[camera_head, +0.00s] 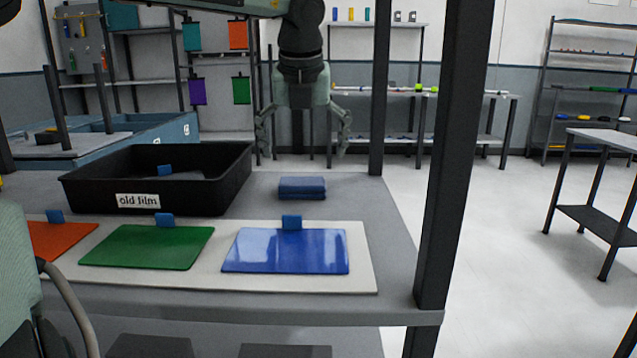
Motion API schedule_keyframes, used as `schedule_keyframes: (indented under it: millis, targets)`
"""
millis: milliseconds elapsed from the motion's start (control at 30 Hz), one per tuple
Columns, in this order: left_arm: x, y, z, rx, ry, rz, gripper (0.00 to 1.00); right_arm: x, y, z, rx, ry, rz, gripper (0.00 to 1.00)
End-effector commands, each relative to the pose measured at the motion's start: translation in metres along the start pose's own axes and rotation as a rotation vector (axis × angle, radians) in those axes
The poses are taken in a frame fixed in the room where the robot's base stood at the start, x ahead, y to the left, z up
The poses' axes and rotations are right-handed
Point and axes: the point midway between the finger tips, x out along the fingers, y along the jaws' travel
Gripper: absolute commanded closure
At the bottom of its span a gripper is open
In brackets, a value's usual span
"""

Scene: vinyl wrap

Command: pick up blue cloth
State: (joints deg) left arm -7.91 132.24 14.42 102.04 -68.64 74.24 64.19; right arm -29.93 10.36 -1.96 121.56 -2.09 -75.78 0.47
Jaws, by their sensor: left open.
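The blue cloth (302,188) lies folded in a small stack on the grey table, behind the blue sheet and right of the black tray. My left gripper (304,146) hangs pointing down above and slightly behind the cloth in the picture. Its two fingers are spread wide with nothing between them. The fingers look apart from the cloth; the exact height gap is hard to tell. My right gripper is not in view.
A black tray (225,190) labelled "old film" stands left of the cloth. A pale board (365,262) in front bears blue (285,253), green (150,248) and orange (55,240) sheets with small blue blocks. A dark post (455,150) rises at the table's right.

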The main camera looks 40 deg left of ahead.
Motion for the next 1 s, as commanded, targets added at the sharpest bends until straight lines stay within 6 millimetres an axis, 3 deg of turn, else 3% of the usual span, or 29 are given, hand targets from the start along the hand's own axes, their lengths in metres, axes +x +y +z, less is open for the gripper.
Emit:
schedule_keyframes:
  millis: [500,833,1000]
  targets:
    - [0.065,0.003,0.005,0.001,0.003,0.001,0.00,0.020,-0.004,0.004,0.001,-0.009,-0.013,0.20]
    - [0.075,0.003,0.005,0.000,0.000,-0.001,0.00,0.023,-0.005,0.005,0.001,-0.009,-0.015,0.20]
    - [0.075,0.003,0.005,0.000,0.000,-0.001,0.19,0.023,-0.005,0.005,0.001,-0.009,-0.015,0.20]
